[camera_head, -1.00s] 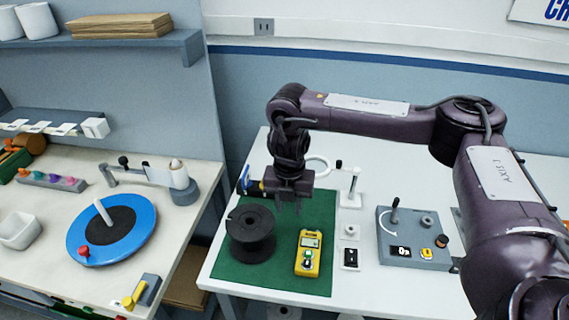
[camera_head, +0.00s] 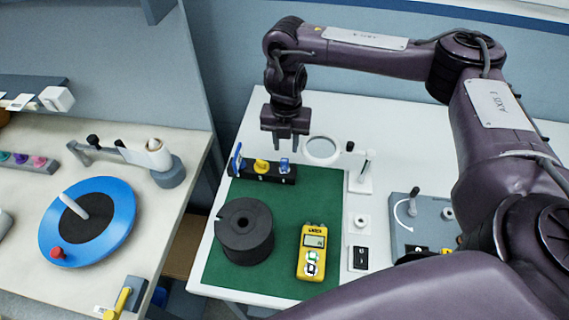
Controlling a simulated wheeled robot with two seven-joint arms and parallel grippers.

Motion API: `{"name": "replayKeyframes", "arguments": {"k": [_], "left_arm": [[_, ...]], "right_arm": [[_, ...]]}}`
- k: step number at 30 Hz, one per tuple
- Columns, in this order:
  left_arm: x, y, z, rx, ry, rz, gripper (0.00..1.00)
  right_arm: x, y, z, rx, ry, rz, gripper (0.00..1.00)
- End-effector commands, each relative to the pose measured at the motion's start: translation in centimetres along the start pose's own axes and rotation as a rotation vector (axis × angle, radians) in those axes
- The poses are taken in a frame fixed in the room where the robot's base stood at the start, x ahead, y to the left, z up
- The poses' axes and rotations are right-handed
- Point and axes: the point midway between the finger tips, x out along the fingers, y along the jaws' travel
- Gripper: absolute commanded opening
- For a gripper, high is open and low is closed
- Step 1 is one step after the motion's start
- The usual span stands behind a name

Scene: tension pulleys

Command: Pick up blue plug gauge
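A black rack (camera_head: 262,175) stands at the back left of the green mat (camera_head: 290,195). It bears a blue piece (camera_head: 237,160) at its left end, a yellow piece (camera_head: 262,165) in the middle and a small blue piece (camera_head: 284,166) at its right end. I cannot tell for sure which blue piece is the plug gauge. My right gripper (camera_head: 286,145) points down, its fingers apart and empty, above and behind the right end of the rack. It appears clear of the pieces. My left gripper is not in view.
A black spool (camera_head: 244,232) and a yellow meter (camera_head: 312,250) stand on the mat. A white ring on a stand (camera_head: 321,150) is right of my gripper. A grey control box (camera_head: 423,225) is farther right. A blue disc (camera_head: 88,226) lies on the left bench.

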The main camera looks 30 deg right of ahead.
Motion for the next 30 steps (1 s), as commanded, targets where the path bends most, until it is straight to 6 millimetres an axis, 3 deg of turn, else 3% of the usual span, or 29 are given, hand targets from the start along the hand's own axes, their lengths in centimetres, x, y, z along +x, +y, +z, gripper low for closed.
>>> {"name": "replayKeyframes", "arguments": {"k": [13,23,30], "left_arm": [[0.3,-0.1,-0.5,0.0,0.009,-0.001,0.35],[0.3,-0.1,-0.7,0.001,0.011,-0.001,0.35],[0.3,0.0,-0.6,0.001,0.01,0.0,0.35]], "right_arm": [[5.0,0.3,-0.2,0.002,0.004,-0.001,0.31],[5.6,0.3,-0.1,0.001,0.0,0.0,0.31],[5.6,0.3,-0.1,0.002,0.0,0.0,0.01]]}}
